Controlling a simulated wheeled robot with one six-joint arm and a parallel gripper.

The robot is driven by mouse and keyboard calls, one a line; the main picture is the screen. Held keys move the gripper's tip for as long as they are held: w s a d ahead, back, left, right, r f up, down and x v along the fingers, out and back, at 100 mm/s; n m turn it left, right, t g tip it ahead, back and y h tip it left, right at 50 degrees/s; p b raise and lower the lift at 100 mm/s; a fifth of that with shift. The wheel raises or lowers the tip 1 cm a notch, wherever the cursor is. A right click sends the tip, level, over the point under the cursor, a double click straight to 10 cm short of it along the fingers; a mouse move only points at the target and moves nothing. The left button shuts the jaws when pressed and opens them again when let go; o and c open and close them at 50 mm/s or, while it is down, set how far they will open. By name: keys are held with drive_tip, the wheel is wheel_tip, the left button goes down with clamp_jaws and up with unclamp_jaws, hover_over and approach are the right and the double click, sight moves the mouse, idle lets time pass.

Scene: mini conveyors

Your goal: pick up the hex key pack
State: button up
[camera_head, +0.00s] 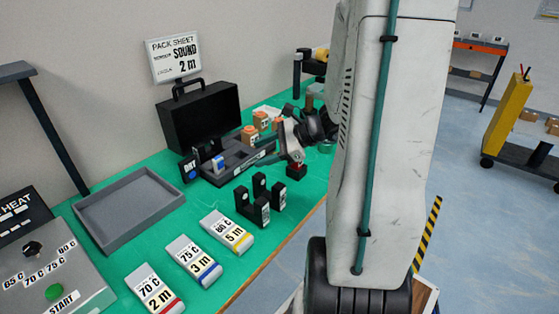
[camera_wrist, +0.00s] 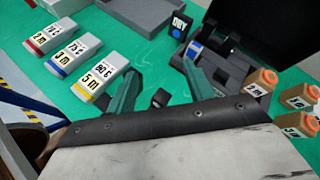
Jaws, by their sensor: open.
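My gripper (camera_wrist: 162,67) shows in the wrist view as two dark green fingers, spread apart with nothing between the tips. In the wrist view the yellow-striped pack (camera_wrist: 100,83) lies just left of my fingers.
Black upright holders (camera_head: 253,206) stand beside the packs. An open black case (camera_head: 200,115) holds a divided tray. Several brown blocks with orange tops (camera_wrist: 263,82) are right of my fingers. A "DRY" block (camera_head: 189,168), a grey tray (camera_head: 128,207) and a heat panel (camera_head: 45,270) stand left.

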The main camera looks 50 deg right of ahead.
sight(297, 165)
drive_tip(key=s+d+f+m+t+h, duration=0.1)
drive_tip(key=d+f+m+h, duration=0.1)
drive_tip(key=d, duration=0.3)
drive_tip(key=s+d+f+m+t+h, duration=0.1)
drive_tip(key=d+f+m+h, duration=0.1)
drive_tip(key=d+f+m, duration=0.2)
drive_tip(key=s+d+f+m+t+h, duration=0.1)
drive_tip(key=d+f+m+h, duration=0.1)
drive_tip(key=d, duration=0.5)
drive_tip(key=shift+s+d+f+m+t, duration=0.15)
drive_tip(key=shift+f+m, duration=0.1)
drive_tip(key=shift+m, duration=0.45)
drive_tip(key=shift+s+a+f+m+t, duration=0.15)
drive_tip(key=shift+f+m, duration=0.1)
drive_tip(key=shift+m, duration=0.45)
drive_tip(key=x, duration=0.6)
drive_tip(key=shift+w+d, duration=0.2)
drive_tip(key=shift+w, duration=0.3)
drive_tip(key=c, duration=1.1)
